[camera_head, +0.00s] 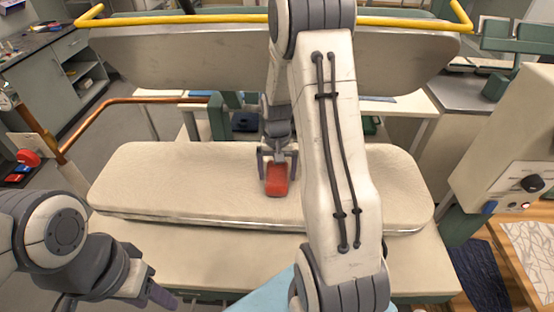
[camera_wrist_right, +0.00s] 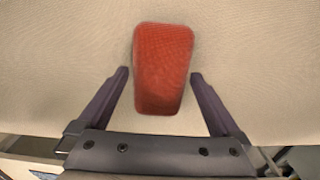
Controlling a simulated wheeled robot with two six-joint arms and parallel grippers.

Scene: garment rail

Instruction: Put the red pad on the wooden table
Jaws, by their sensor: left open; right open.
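The red pad (camera_head: 277,181) lies on the cream padded pressing board (camera_head: 180,180), near its middle. My right gripper (camera_head: 277,172) is over the pad, fingers down and open. In the right wrist view the pad (camera_wrist_right: 163,62) lies between and beyond the two dark fingertips, with a small gap on each side. My left gripper (camera_head: 155,290) is low at the left, open and empty, away from the pad. A wooden surface (camera_head: 452,300) shows at the lower right, partly covered and cut off by the picture edge; it looks like the wooden table.
The raised upper press plate (camera_head: 180,55) with a yellow bar (camera_head: 200,18) stands behind the board. A copper-coloured pipe (camera_head: 120,101) is at the left. A dark blue cloth (camera_head: 477,275) and a white patterned piece (camera_head: 530,250) lie on the wood. A control box (camera_head: 510,150) stands at the right.

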